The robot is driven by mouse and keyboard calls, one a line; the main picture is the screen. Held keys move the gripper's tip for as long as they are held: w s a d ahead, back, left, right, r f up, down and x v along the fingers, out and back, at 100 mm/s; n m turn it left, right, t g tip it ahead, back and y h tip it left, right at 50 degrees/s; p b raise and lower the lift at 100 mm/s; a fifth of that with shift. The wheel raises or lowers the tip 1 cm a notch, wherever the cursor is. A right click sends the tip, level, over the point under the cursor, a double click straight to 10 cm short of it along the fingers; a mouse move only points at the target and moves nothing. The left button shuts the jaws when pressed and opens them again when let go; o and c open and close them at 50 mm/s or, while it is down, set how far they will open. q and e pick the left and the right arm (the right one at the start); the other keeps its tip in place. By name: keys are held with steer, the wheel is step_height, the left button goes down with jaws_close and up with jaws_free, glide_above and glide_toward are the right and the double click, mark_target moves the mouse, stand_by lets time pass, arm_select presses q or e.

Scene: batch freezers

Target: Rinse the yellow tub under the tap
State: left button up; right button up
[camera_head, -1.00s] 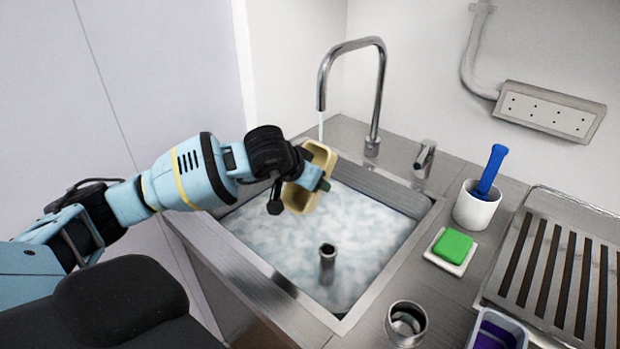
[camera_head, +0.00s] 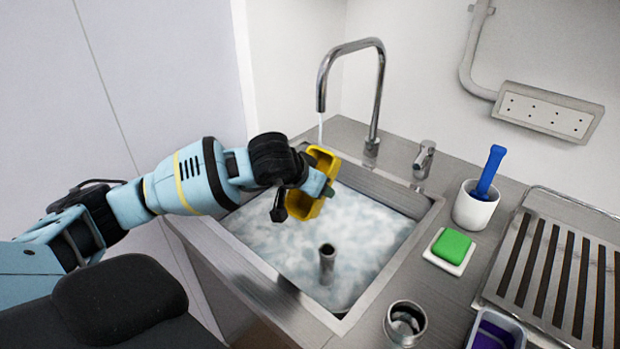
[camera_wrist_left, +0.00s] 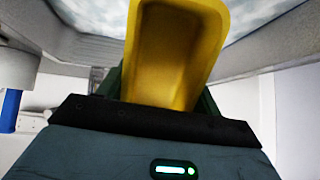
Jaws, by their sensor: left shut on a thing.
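The yellow tub (camera_head: 325,162) is tilted on its side above the sink, its open side facing right. My left gripper (camera_head: 318,184) is shut on the tub; it also shows in the left wrist view (camera_wrist_left: 160,100), where the tub (camera_wrist_left: 170,55) looks empty and clear yellow inside. The tap (camera_head: 380,80) arches over the sink, and a thin stream of water falls from its spout by the tub's upper end. The sink (camera_head: 375,285) holds foamy water with an upright pipe (camera_head: 327,262) standing in it. My right gripper is not in view.
Right of the sink stand a tap lever (camera_head: 424,158), a white cup (camera_head: 475,207) with a blue-handled brush (camera_head: 490,170), a green sponge (camera_head: 452,244) on a white dish, a metal cup (camera_head: 405,322), a purple-lined tub (camera_head: 497,330) and a slatted drying rack (camera_head: 565,260).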

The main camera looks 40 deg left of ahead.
mark_target(314, 205)
arm_select(q)
steer(key=shift+s+d+p, duration=0.15)
steer(key=shift+s+d, duration=0.35)
steer(key=shift+s, duration=0.45)
steer(key=shift+s+d+p, duration=0.15)
steer(key=shift+s+d, duration=0.3)
steer(key=shift+s, duration=0.5)
steer(key=shift+s+d+p, duration=0.15)
steer(key=shift+s+d, duration=0.35)
steer(key=shift+s, duration=0.45)
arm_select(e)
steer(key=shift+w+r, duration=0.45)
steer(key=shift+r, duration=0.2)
arm_select(q)
steer(key=shift+r, duration=0.1)
steer(key=shift+s+d+r+p, duration=0.35)
steer(key=shift+s+r+p, duration=0.15)
steer(key=shift+s+r, duration=0.25)
steer(key=shift+s+d+r+p, duration=0.4)
steer(key=shift+s+r, duration=0.2)
steer(key=shift+s, duration=0.15)
steer(key=shift+s+d+r+p, duration=0.4)
steer(key=shift+s+r, duration=0.15)
steer(key=shift+s, duration=0.15)
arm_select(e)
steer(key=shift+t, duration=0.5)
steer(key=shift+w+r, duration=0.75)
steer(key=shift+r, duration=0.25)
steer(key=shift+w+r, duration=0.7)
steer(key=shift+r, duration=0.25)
